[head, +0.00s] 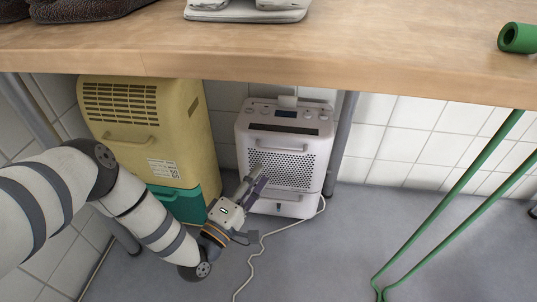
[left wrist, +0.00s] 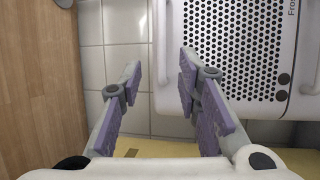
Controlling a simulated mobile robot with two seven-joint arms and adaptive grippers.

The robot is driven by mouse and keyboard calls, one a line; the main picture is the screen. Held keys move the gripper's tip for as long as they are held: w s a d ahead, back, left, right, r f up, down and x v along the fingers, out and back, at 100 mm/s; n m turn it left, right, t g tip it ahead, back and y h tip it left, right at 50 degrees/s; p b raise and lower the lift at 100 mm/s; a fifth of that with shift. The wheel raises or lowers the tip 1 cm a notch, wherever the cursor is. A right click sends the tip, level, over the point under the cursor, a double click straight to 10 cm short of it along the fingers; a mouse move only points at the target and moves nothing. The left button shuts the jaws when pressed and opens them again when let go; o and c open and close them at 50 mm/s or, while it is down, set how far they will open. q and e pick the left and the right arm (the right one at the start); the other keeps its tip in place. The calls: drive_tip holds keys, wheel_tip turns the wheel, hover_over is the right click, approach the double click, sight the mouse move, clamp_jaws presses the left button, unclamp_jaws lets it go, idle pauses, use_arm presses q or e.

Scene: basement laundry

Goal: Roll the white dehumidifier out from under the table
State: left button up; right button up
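The white dehumidifier (head: 312,160) stands upright on the floor under the table (head: 285,66), beside a table leg. It has a top control panel and a perforated front grille. My left gripper (head: 256,183) is in front of its lower left part. In the left wrist view the gripper (left wrist: 160,82) is open, with purple pads on both fingers and nothing held. The dehumidifier's grille (left wrist: 235,50) fills the upper right there, and a pale strip of its edge lies beyond the gap between the fingers. I cannot tell whether the fingers touch it. My right gripper is not in view.
A yellow and green appliance (head: 190,125) stands left of the dehumidifier. A pale cord (head: 262,250) runs over the floor in front. Green bars (head: 445,205) stand at the right. The grey floor (head: 325,255) front and centre is otherwise clear.

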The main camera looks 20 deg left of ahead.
sight(275, 152)
use_arm(q)
drive_tip(key=b+x, duration=0.2)
drive_tip(key=x, duration=0.6)
drive_tip(key=shift+w+f, duration=0.1)
drive_tip(key=shift+w, duration=0.1)
clamp_jaws()
